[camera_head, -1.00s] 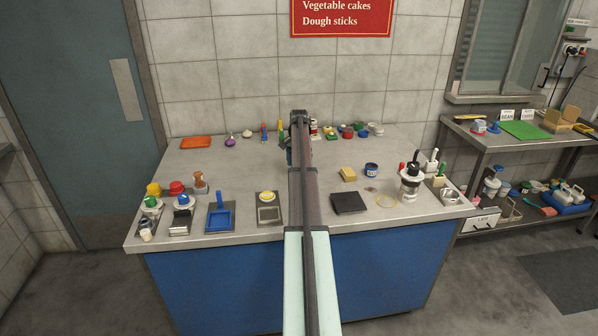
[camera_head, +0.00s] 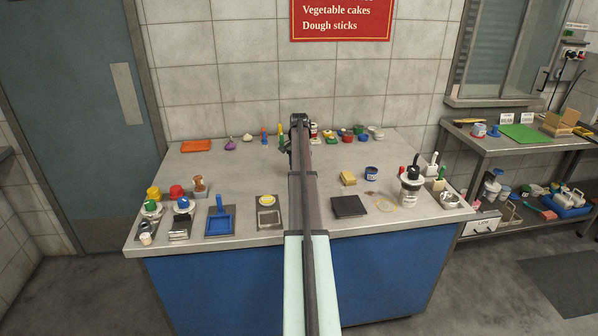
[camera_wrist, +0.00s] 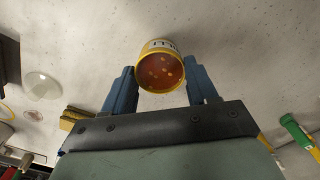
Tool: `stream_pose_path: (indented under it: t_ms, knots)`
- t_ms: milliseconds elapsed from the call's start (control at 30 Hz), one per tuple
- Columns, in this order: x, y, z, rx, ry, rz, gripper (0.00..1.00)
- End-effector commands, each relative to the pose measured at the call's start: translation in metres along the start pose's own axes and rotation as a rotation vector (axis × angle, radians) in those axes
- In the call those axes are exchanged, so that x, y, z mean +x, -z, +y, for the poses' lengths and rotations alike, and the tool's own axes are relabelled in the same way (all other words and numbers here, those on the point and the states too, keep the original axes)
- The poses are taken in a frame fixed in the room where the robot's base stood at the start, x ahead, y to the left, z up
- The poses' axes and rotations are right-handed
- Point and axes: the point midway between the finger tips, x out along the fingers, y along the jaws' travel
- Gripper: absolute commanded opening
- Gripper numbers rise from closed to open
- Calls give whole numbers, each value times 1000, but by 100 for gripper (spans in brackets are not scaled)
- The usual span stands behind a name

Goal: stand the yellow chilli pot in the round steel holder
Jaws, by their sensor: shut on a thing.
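The yellow chilli pot (camera_wrist: 160,66) shows in the wrist view with its open top facing the camera and orange-red contents inside. My gripper (camera_wrist: 162,82) is shut on it, with one blue finger at each side. I cannot tell how far the pot is above the counter. In the head view my arm hides the pot and nearly all of the gripper. A small round steel piece (camera_head: 449,200) at the counter's right end may be the round steel holder, but it is too small to be sure.
The steel counter (camera_head: 250,175) has a fairly clear middle. A yellow block (camera_head: 348,178), a blue pot (camera_head: 371,173) and a dark square plate (camera_head: 348,206) are right of my arm. Several small items line the back.

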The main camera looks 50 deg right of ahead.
Motion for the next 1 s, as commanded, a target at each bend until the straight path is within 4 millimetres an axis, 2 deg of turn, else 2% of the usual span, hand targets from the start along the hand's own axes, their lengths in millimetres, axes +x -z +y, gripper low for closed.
stream_pose_path:
  t_ms: [167,400,600,867,1000]
  knots:
    - [-19,1,0,0,1,2,21]
    - [-62,1,-1,0,1,2,21]
    - [-88,0,0,0,1,1,21]
    - [-99,3,2,-4,0,0,21]
    - [-104,20,18,-33,0,0,21]
